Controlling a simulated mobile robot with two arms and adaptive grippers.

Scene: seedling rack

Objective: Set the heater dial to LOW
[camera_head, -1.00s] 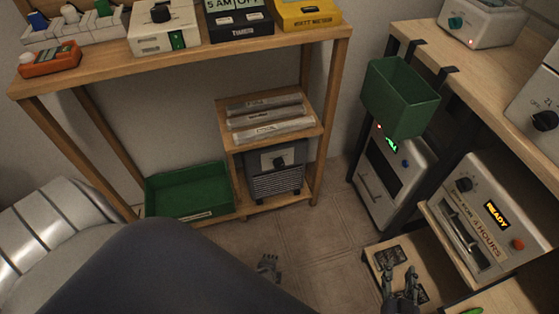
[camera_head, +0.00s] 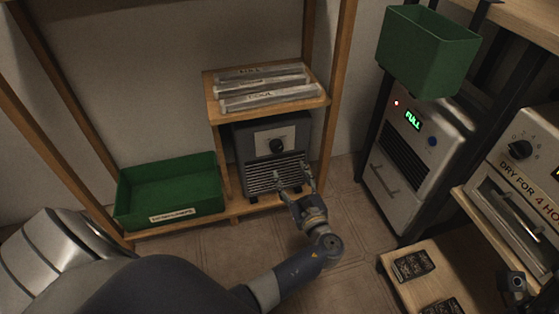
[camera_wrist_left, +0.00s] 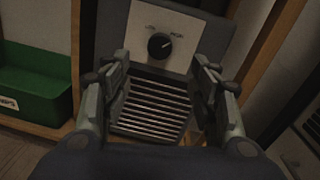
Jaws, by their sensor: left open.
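The heater (camera_head: 255,160) is a dark grey box with a slatted grille, standing in the low shelf bay. Its black round dial (camera_head: 277,147) sits on a pale plate; it also shows in the left wrist view (camera_wrist_left: 160,46). Small lettering lies above the dial on both sides, too blurred to read surely, and I cannot tell the dial's setting. My left gripper (camera_head: 293,176) is open and empty in front of the grille, below the dial. In the left wrist view its fingers (camera_wrist_left: 161,75) stand apart, with the dial beyond and between them. Part of my right gripper (camera_head: 515,285) shows at lower right.
A green tray (camera_head: 170,216) stands left of the heater. Wrapped packs (camera_head: 262,92) lie on the shelf above it, and a wooden post (camera_head: 338,95) rises to its right.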

